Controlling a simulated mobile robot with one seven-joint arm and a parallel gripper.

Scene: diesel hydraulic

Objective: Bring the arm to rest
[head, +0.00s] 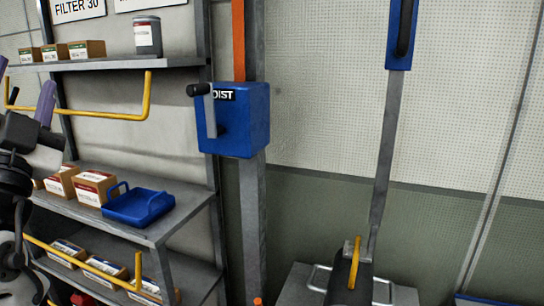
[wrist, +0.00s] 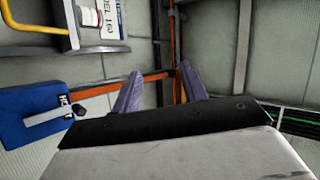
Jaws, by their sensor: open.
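My gripper (head: 24,92) is at the left edge of the head view, in front of the shelf rack, with part of my arm below it. Its two purple fingers also show in the wrist view (wrist: 160,82), spread apart with nothing between them. The gripper is open and empty. It touches nothing that I can make out. Much of my arm lies outside the head view.
A shelf rack (head: 150,232) with yellow rails (head: 147,98) holds small boxes (head: 95,188), a grey can (head: 147,37) and a blue tray (head: 138,204). A blue hoist box (head: 236,135) with a crank is on a post. A lever (head: 388,140) stands at right.

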